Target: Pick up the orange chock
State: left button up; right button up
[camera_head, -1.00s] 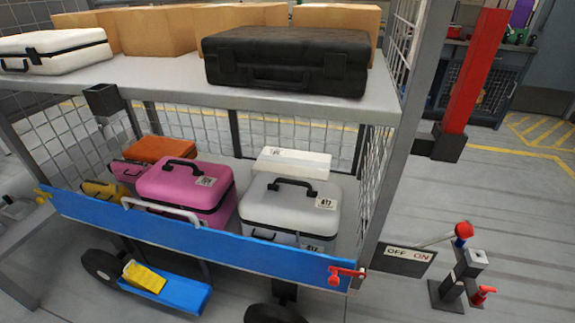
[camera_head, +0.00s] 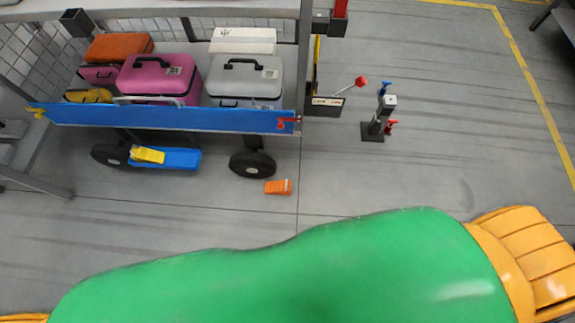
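The orange chock (camera_head: 278,187) lies on the grey floor in the camera_head view, just right of and below the cart's black front wheel (camera_head: 252,165). It looks apart from the wheel, with a small gap. Nothing covers it. Neither of my grippers is in view, so I cannot see whether they hold anything.
A cart with a blue rail (camera_head: 165,117) holds several cases. A yellow chock (camera_head: 147,154) sits on a blue holder (camera_head: 182,159) by the left wheel. A post with red and blue knobs (camera_head: 378,122) stands right. A large green and orange body fills the bottom. Floor around the orange chock is clear.

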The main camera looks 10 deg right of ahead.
aim_at(282, 188)
jog(key=k+l, duration=0.15)
jog(key=k, duration=0.3)
jog(key=k+l, duration=0.1)
jog(key=k, duration=0.35)
